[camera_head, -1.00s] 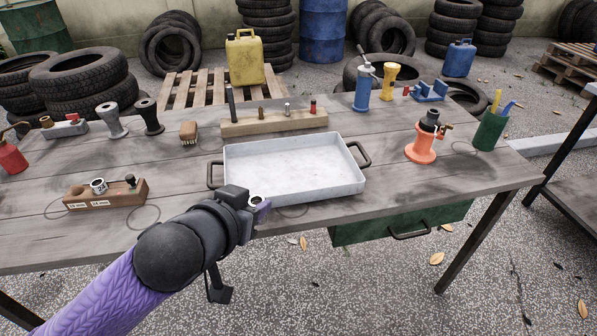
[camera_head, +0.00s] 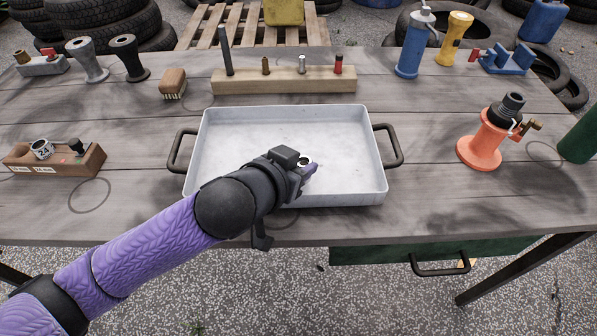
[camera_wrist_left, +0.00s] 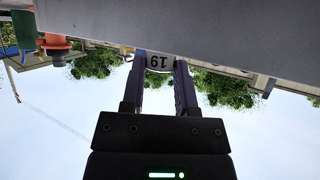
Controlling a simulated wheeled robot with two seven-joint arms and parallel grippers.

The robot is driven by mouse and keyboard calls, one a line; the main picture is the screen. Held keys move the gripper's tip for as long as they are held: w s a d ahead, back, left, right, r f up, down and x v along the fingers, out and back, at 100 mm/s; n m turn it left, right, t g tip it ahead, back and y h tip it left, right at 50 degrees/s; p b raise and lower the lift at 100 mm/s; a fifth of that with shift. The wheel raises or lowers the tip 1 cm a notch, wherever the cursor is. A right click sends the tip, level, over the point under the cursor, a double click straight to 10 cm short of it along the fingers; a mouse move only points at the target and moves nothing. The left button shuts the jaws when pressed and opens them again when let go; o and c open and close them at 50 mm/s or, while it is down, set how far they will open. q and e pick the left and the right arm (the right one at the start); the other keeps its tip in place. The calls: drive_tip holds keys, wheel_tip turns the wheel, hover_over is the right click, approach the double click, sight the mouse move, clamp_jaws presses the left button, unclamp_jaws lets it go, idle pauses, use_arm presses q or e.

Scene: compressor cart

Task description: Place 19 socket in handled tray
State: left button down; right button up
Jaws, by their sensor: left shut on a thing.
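The handled tray (camera_head: 235,150) is a shallow pale metal tray with a dark handle at each end, lying on the wooden table. My left gripper (camera_head: 306,170) appears over the front middle part of the tray. The height of the socket above the tray floor is hard to tell. My right gripper is not in view.
A wooden socket holder (camera_head: 60,160) with a 24 socket (camera_head: 41,149) stands at the left. A wooden block with upright pieces (camera_head: 285,80) is behind the tray, beside a brush (camera_head: 173,83). An orange stand (camera_head: 482,150) is at the right. The tray's inside looks otherwise empty.

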use_arm(q)
drive_tip(key=shift+f, duration=0.85)
drive_tip(key=shift+r, duration=0.25)
drive_tip(key=shift+c, duration=1.8)
unclamp_jaws()
drive_tip(key=shift+f, duration=0.1)
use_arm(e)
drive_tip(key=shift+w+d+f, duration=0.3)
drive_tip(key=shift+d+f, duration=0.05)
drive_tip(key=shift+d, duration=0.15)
